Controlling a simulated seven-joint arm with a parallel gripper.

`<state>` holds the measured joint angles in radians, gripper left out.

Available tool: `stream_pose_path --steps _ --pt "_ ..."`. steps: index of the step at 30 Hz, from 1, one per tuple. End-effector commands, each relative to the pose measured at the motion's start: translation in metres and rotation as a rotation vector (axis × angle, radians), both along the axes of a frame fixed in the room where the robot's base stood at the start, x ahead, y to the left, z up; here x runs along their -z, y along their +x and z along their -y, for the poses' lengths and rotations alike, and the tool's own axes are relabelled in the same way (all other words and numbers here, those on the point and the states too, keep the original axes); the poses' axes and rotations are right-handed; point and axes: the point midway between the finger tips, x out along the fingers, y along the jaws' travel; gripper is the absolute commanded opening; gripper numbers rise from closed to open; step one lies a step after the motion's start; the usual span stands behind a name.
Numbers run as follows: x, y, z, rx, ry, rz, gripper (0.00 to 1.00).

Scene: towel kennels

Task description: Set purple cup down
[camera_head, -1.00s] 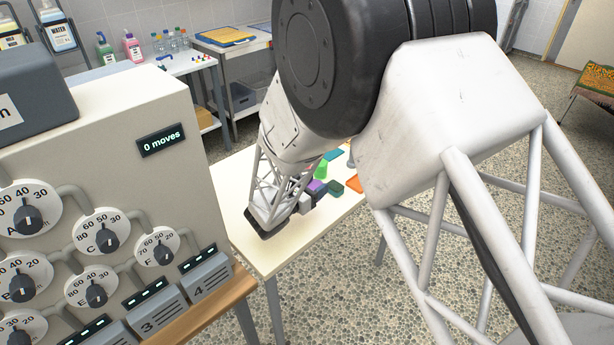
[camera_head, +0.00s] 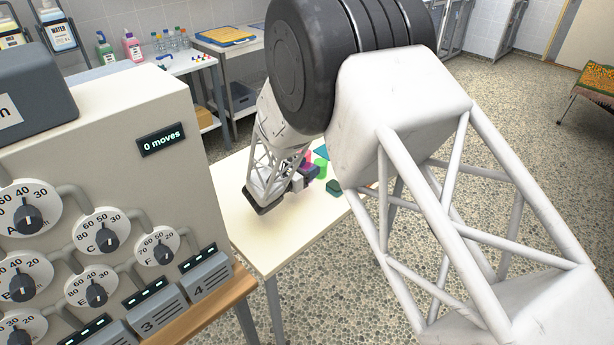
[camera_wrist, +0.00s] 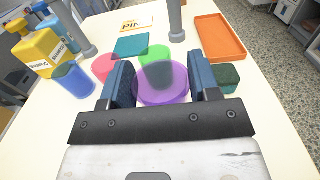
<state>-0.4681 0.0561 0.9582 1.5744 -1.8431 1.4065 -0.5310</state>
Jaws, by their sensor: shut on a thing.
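My gripper (camera_wrist: 161,80) is shut on a see-through purple cup (camera_wrist: 163,96), with one blue-grey finger on each side of it. The cup looks upright over the white table. I cannot tell whether its base touches the tabletop. A green cup (camera_wrist: 157,52) stands directly behind it and partly shows through it. In the head view the purple cup (camera_head: 311,170) shows small beside my gripper (camera_head: 298,181), which my own arm partly hides.
Behind are a teal square (camera_wrist: 132,46), an orange tray (camera_wrist: 222,36) and a card (camera_wrist: 137,22). The near tabletop (camera_head: 280,230) is clear.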

Motion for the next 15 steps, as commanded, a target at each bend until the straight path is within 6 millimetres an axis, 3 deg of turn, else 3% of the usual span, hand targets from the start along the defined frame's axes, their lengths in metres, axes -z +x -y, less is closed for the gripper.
stream_pose_path --steps 15 --pt "0.035 0.000 0.000 0.000 0.000 0.000 0.34"
